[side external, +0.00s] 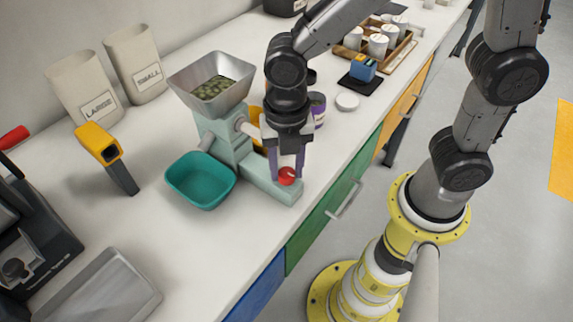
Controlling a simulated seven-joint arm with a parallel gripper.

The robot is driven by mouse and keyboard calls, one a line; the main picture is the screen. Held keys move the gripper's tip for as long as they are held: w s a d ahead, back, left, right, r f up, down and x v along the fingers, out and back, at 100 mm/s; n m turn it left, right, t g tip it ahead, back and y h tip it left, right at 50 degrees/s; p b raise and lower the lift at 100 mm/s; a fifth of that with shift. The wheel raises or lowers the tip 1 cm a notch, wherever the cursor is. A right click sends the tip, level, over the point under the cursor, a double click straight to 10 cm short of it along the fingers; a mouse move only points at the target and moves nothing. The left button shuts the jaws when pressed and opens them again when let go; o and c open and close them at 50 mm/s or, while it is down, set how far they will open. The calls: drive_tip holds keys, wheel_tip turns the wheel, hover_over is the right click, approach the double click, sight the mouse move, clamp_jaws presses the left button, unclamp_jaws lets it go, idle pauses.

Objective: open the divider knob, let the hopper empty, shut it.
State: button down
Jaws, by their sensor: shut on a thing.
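The divider machine is a pale green body (226,138) with a metal hopper (212,82) on top. The hopper holds a layer of greenish pieces. A red knob (287,175) sits on the low front arm of the machine. My gripper (287,172) points down with its fingers on either side of the red knob and is shut on it. A teal bin (201,181) stands on the counter at the machine's left side. A yellow thing (257,139) shows partly behind my gripper; most of it is hidden.
Bins marked LARGE (85,90) and SMALL (137,62) stand by the wall. A yellow-black scanner-like tool (105,150) stands left of the teal bin. A metal tray (98,292) lies front left. A purple-labelled jar (317,108) and white lid (347,101) are behind my gripper.

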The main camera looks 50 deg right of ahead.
drive_tip(key=shift+m, duration=0.4)
drive_tip(key=m, duration=0.6)
drive_tip(key=shift+m, duration=0.3)
drive_tip(key=m, duration=0.4)
drive_tip(key=shift+m, duration=1.8)
drive_tip(key=shift+c, duration=2.2)
unclamp_jaws()
